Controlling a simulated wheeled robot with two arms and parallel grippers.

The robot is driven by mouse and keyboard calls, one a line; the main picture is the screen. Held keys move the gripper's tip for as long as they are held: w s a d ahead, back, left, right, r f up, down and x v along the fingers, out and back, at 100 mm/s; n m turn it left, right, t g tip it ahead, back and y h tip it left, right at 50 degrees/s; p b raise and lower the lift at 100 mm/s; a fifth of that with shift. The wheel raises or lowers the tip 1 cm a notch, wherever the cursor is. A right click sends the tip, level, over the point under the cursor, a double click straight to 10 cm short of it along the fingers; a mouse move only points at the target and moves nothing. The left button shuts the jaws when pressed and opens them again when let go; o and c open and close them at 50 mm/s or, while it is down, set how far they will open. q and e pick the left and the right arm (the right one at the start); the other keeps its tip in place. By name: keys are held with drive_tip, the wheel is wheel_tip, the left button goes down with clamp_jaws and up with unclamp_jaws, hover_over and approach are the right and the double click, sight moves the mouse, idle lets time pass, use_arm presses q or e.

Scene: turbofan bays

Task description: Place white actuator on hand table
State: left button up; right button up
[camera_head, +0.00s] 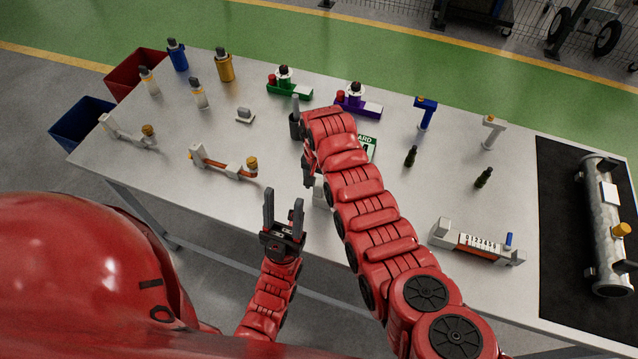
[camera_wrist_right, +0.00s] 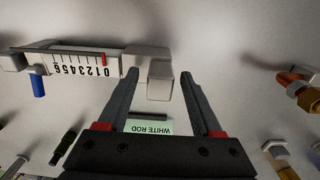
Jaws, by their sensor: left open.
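Two pale cylinders with yellow bands, the likely white actuators, stand upright at the far left of the table, one here (camera_head: 148,80) and one to its right (camera_head: 199,93). I cannot tell which one is meant. They are not clearly seen in the right wrist view. My left gripper (camera_head: 284,207) is open and empty near the table's front edge, well away from them. My right gripper (camera_wrist_right: 160,65) has its fingers spread, with a white block (camera_wrist_right: 160,80) seen between them and a gap on both sides. In the head view my right arm partly hides this area.
The steel table (camera_head: 270,150) also holds a blue cylinder (camera_head: 178,55), a gold cylinder (camera_head: 224,66), green (camera_head: 292,90) and purple (camera_head: 362,106) holders, and a numbered scale unit (camera_head: 478,243). Red (camera_head: 130,72) and blue (camera_head: 80,122) bins are at the left.

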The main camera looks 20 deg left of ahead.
drive_tip(key=shift+r, duration=0.1)
wheel_tip(320, 180, up, 4)
drive_tip(key=shift+w+a+r+b, duration=0.1)
drive_tip(key=shift+w+r+b, duration=0.1)
drive_tip(key=shift+b, duration=1)
wheel_tip(320, 180, up, 8)
drive_tip(key=p, duration=0.4)
drive_tip(key=shift+s+f, duration=0.15)
drive_tip(key=shift+f, duration=0.05)
